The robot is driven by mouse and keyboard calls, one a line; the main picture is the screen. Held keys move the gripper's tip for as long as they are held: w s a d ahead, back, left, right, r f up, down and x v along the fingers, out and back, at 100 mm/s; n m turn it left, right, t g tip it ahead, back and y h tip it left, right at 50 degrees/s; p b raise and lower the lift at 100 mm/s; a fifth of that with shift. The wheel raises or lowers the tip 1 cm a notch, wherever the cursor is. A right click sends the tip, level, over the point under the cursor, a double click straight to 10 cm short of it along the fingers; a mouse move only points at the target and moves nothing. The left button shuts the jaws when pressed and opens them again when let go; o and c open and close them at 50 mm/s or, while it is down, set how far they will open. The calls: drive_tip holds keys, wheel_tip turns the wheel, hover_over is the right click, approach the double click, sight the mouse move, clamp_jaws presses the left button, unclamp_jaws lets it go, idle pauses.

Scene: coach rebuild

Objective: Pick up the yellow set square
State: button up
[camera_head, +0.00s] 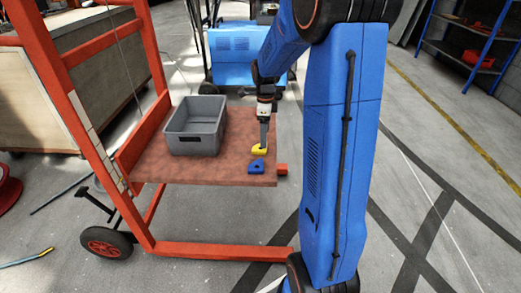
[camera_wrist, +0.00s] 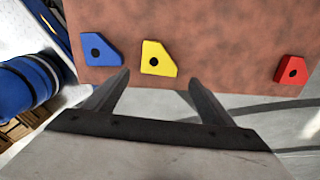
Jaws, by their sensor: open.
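The yellow set square (camera_wrist: 157,66) is a small flat block with a slanted corner and a dark round hole. It lies on the reddish-brown board near its edge, between a blue block and a red block in the wrist view. In the head view the yellow set square (camera_head: 259,150) shows just at the lower end of my gripper (camera_head: 263,142). In the wrist view my gripper (camera_wrist: 158,82) is open and empty, and its two fingers reach toward the board's edge. The yellow set square appears beyond the fingertips, nearer the left finger. I cannot tell whether they touch.
A blue block (camera_wrist: 101,49) lies left of the yellow one and a red block (camera_wrist: 291,70) lies right, at the board's edge. A grey bin (camera_head: 197,126) stands on the board (camera_head: 215,170). An orange frame (camera_head: 73,90) rises at the left.

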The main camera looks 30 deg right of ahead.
drive_tip(key=shift+a+f, duration=0.2)
drive_tip(key=shift+f, duration=2.45)
drive_tip(key=shift+c, duration=0.4)
drive_tip(key=c, duration=1.1)
drive_tip(key=shift+c, duration=0.2)
drive_tip(key=shift+r, duration=0.15)
